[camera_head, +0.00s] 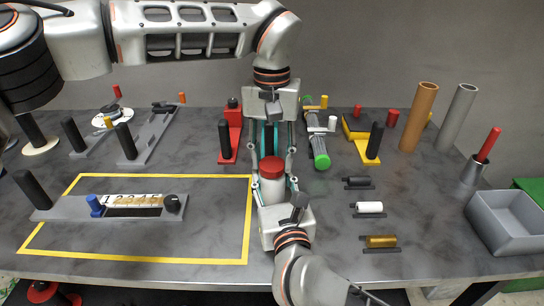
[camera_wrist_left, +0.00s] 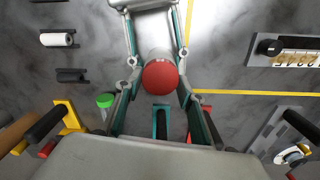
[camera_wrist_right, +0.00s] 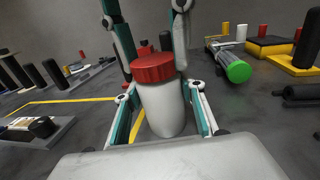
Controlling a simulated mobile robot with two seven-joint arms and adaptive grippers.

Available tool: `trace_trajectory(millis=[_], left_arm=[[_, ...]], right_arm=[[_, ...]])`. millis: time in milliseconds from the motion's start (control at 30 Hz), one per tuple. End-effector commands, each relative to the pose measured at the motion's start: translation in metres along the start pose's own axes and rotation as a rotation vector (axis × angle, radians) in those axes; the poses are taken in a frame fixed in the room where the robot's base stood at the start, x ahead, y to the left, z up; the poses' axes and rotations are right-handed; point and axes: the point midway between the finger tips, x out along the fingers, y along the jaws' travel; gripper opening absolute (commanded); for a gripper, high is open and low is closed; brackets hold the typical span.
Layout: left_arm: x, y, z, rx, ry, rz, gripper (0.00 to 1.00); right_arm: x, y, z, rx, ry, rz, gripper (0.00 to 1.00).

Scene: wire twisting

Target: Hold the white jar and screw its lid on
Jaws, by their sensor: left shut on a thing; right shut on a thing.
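The white jar (camera_head: 271,191) stands upright near the middle of the table. Its red lid (camera_head: 272,168) sits level on top of the jar; how far it is threaded cannot be seen. My right gripper (camera_head: 273,184) comes in from the front and is shut on the jar body, a finger on each side, as the right wrist view shows with the jar (camera_wrist_right: 162,108). My left gripper (camera_head: 274,158) comes down from above and behind and is shut on the lid, its fingers either side of the lid (camera_wrist_right: 153,68) there. The left wrist view shows the lid (camera_wrist_left: 160,77) from above, mostly covering the jar.
A green-ended cylinder (camera_head: 320,150) and a red stand (camera_head: 230,140) are close behind the jar. A number-dial fixture (camera_head: 115,206) lies left inside a yellow outline. Small cylinders on black holders, including a white one (camera_head: 369,207), and a grey bin (camera_head: 505,220) are right.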

Motion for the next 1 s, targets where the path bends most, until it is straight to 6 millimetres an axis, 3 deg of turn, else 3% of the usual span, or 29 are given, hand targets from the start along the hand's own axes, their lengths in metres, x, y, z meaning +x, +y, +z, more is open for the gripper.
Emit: trace_trajectory(millis=[167, 200, 267, 667, 1000], left_arm=[[-0.001, 0.001, 0.0, -0.002, 0.0, 0.0, 0.28], [-0.001, 0.001, 0.0, -0.002, 0.0, 0.0, 0.44], [-0.001, 0.001, 0.0, -0.002, 0.0, 0.0, 0.55], [-0.003, 0.0, 0.0, -0.004, 0.001, 0.0, 0.55], [-0.041, 0.001, 0.0, -0.004, 0.002, -0.001, 0.55]], right_arm=[[0.0, 0.0, -0.001, 0.0, 0.003, -0.001, 0.0], [0.0, 0.0, -0.001, 0.0, 0.003, -0.001, 0.0], [0.0, 0.0, -0.001, 0.0, 0.003, -0.001, 0.0], [0.0, 0.0, -0.001, -0.001, 0.003, -0.001, 0.0], [0.0, 0.0, -0.001, -0.001, 0.003, 0.0, 0.0]])
